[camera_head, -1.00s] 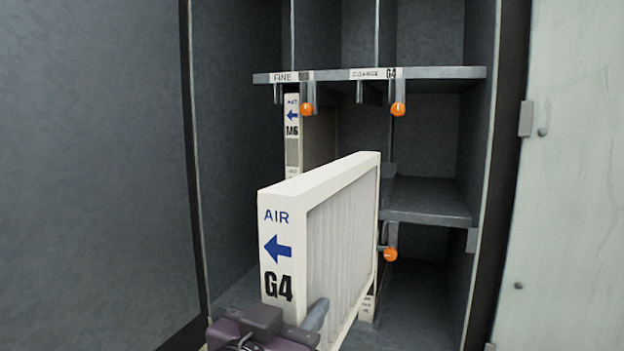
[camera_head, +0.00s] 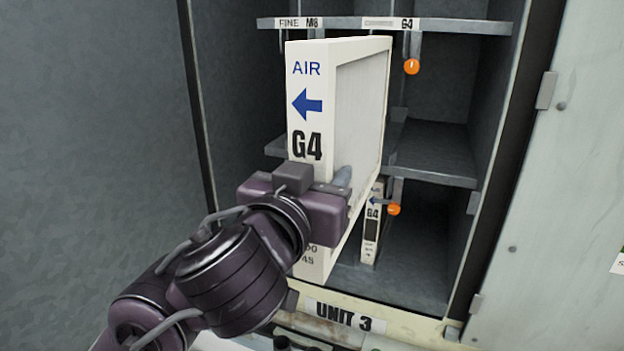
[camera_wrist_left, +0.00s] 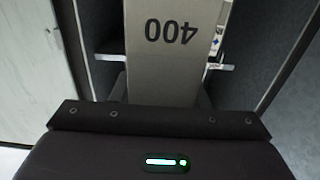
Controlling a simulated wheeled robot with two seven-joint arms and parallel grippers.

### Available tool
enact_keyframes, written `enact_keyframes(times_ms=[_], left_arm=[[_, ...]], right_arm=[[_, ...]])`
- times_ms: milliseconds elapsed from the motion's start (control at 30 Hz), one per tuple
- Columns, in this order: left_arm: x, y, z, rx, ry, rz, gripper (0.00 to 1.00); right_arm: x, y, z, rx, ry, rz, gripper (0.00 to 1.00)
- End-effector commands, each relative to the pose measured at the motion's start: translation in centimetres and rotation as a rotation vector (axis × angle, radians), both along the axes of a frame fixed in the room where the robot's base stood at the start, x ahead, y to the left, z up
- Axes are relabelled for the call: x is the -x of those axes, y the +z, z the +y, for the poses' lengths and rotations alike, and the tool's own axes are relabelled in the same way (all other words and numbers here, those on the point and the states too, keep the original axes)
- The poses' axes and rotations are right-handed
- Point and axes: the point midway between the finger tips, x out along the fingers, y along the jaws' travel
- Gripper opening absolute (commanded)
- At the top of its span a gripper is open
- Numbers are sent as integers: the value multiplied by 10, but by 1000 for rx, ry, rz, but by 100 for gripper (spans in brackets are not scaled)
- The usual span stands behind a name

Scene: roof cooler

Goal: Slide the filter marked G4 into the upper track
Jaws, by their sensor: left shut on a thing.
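The held white filter marked AIR, a blue left arrow and G4 (camera_head: 306,100) stands upright before the cabinet opening. My left gripper (camera_head: 325,190) is shut on its front edge, below the G4 mark. In the left wrist view the filter's edge (camera_wrist_left: 180,40) shows an upside-down 400. The filter's top reaches just below this rail and hides the fine slot. An orange knob (camera_head: 411,67) hangs under the coarse label. My right gripper is not in view.
A middle shelf (camera_head: 435,165) crosses the cabinet at right. The sill carries a UNIT 3 label (camera_head: 344,316). An open door (camera_head: 570,150) stands at right.

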Motion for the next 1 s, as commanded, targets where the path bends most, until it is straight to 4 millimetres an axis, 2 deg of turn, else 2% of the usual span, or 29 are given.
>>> enact_keyframes(times_ms=[300, 500, 1000], left_arm=[[-36, -1, -12, 2, -1, -3, 0], [-52, -1, -17, 2, -1, -3, 0], [-60, -1, -20, 3, -1, -2, 0]], right_arm=[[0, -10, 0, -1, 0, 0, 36], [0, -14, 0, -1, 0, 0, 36], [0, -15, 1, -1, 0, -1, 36]])
